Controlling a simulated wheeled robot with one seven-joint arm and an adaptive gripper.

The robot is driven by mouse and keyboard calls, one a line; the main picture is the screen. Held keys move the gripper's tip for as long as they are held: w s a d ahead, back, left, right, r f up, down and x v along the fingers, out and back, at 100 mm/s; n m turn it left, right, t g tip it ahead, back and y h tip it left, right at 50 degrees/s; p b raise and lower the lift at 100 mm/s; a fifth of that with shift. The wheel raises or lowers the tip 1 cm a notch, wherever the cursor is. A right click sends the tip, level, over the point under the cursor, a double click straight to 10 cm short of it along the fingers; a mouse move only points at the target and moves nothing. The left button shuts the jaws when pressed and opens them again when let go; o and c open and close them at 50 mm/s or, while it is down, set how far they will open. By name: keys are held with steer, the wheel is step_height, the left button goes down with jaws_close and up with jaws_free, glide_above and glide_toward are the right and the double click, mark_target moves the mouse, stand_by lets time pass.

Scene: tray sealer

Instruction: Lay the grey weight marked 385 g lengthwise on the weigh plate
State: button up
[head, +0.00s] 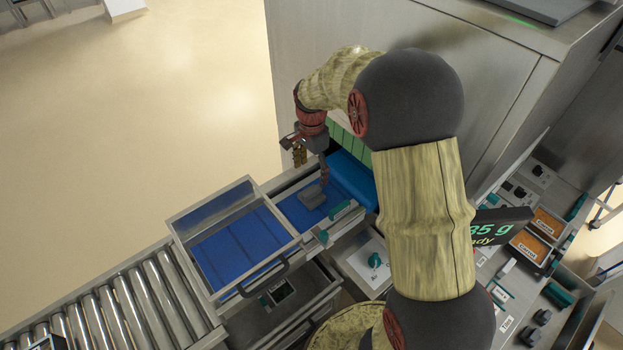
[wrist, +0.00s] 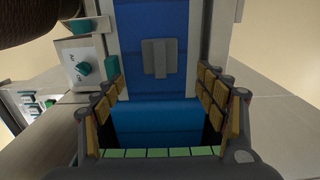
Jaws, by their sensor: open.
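The grey weight (head: 312,197) lies flat on a blue surface (head: 290,206) beside the open-framed tray guard. It also shows in the wrist view (wrist: 159,58), as a grey block with a narrower raised bar. Its 385 g marking cannot be read. The blue surface seems to be the weigh plate, but no label confirms it. My gripper (head: 311,162) is above and just behind the weight. In the wrist view my gripper (wrist: 160,88) has its yellow-padded fingers spread wide, with nothing between them, and the weight is beyond the tips, apart from them.
A clear-sided frame (head: 235,205) stands left of the weight, with a roller conveyor (head: 125,310) farther left. A steel cabinet (head: 300,60) rises behind. A display (head: 497,226) reads "85 g", partly hidden by my arm. A panel with a teal knob (head: 375,260) is in front.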

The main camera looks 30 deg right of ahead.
steer(key=s+a+r+n+t, duration=0.1)
steer(key=s+a+r+n, duration=0.3)
steer(key=r, duration=0.4)
steer(key=s+a+r+n+t, duration=0.2)
steer(key=s+r+n, duration=0.1)
steer(key=s+r, duration=0.4)
steer(key=s+a+r+n+t, duration=0.1)
steer(key=s+a+r+n, duration=0.1)
steer(key=s+n, duration=0.2)
steer(key=s+a+r+n+t, duration=0.1)
steer(key=s+a+r+n, duration=0.2)
steer(key=s, duration=0.7)
steer(key=shift+s+n+t, duration=0.2)
steer(key=shift+n+t, duration=0.1)
steer(key=shift+n, duration=0.6)
steer(key=shift+f, duration=0.1)
step_height(320, 180, down, 8)
steer(key=b, duration=0.8)
steer(key=shift+f+b, duration=0.2)
steer(key=shift+b, duration=0.15)
